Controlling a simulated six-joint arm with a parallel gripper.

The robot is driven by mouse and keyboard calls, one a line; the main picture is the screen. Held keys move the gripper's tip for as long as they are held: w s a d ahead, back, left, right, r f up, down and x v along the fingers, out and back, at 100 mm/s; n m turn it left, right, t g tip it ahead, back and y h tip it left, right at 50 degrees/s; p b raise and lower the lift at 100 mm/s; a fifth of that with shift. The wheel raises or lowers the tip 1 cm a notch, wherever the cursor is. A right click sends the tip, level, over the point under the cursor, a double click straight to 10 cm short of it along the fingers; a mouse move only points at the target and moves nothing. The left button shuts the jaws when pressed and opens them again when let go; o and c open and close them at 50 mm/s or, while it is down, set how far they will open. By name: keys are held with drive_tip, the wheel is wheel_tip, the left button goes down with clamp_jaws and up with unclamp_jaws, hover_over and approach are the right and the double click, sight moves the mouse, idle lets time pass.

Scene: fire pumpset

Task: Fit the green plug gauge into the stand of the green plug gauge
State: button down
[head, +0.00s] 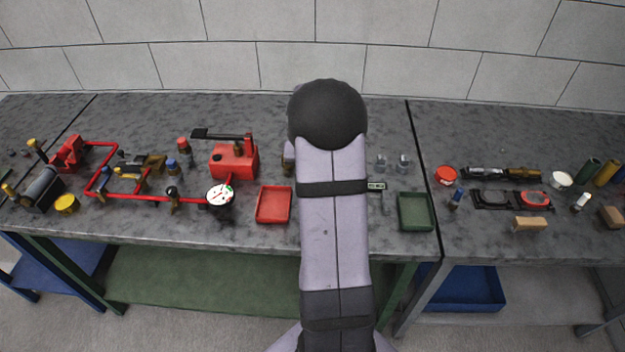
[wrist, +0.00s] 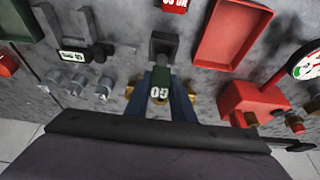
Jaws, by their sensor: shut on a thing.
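In the wrist view, my gripper (wrist: 162,98) has its blue fingers shut on the green plug gauge (wrist: 159,84), whose green part bears white GO lettering. A dark grey block (wrist: 163,44) lies just beyond the gauge; I cannot tell whether they touch. The stand of the green plug gauge appears to be the dark piece with a green-edged GO label (wrist: 73,56), left of the gripper and apart from it. Its label also shows in the head view (head: 376,186), right of my arm. The arm hides my gripper and the gauge in the head view.
A red tray (head: 273,205) and a green tray (head: 416,212) lie near the bench's front edge. Metal cylinders (wrist: 78,84) stand close to the label. A red tank (head: 234,160) and red pipework are at left. A red NO GO label (wrist: 174,4) is at the wrist view's top.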

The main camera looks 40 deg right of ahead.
drive_tip(key=shift+f+p, duration=0.45)
drive_tip(key=shift+f, duration=1.45)
drive_tip(key=shift+f, duration=0.15)
drive_tip(key=c, duration=1.5)
unclamp_jaws()
drive_tip(key=shift+c, duration=0.2)
drive_tip(key=shift+a+r, duration=0.1)
drive_tip(key=shift+r, duration=0.35)
drive_tip(key=b+v, duration=0.2)
drive_tip(key=v, duration=0.9)
drive_tip(key=shift+s+r, duration=0.15)
drive_tip(key=shift+a, duration=0.1)
